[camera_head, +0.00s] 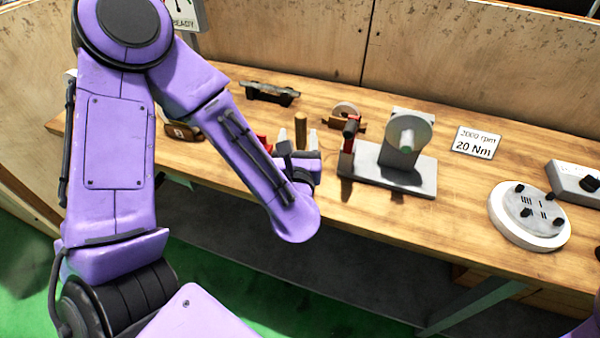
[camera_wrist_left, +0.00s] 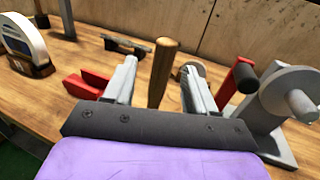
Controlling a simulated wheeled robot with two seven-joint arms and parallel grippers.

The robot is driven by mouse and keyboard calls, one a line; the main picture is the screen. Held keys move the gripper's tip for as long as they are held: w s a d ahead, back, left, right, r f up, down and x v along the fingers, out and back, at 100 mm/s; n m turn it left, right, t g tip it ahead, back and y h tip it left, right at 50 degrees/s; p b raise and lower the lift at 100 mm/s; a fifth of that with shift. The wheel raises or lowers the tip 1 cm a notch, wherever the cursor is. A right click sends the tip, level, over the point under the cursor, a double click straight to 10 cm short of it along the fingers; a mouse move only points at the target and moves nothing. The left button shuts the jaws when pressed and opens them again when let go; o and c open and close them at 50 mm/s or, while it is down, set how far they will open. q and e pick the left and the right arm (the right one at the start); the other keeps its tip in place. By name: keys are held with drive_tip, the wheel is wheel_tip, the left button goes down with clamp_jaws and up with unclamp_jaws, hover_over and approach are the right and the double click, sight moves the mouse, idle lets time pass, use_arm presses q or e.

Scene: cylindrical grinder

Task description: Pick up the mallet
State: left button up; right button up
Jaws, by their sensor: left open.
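The mallet shows as a wooden handle (camera_head: 300,123) standing roughly upright on the workbench; its lower end and head are hidden behind my gripper. In the left wrist view the handle (camera_wrist_left: 163,68) rises between the two fingers. My left gripper (camera_head: 298,141) is open around the handle, with a gap on both sides. The left gripper's fingers also show in the left wrist view (camera_wrist_left: 158,72). My right gripper is not in view.
A red part (camera_wrist_left: 88,84) lies just left of the left finger. A grinder-like fixture (camera_head: 405,140) with a red-and-black lever (camera_head: 349,136) stands close on the right. A black tool (camera_head: 270,93) lies behind. A round plate (camera_head: 530,215) sits far right.

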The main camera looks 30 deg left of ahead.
sight(301, 128)
use_arm(q)
drive_tip(key=shift+w+a+f+b, duration=0.1)
drive_tip(key=shift+w+f+b, duration=0.1)
drive_tip(key=shift+b, duration=0.1)
drive_tip(key=shift+r, duration=0.2)
drive_tip(key=p+x, duration=0.3)
drive_tip(key=x, duration=0.2)
drive_tip(key=shift+w, duration=0.3)
drive_tip(key=shift+c, duration=1)
clamp_jaws()
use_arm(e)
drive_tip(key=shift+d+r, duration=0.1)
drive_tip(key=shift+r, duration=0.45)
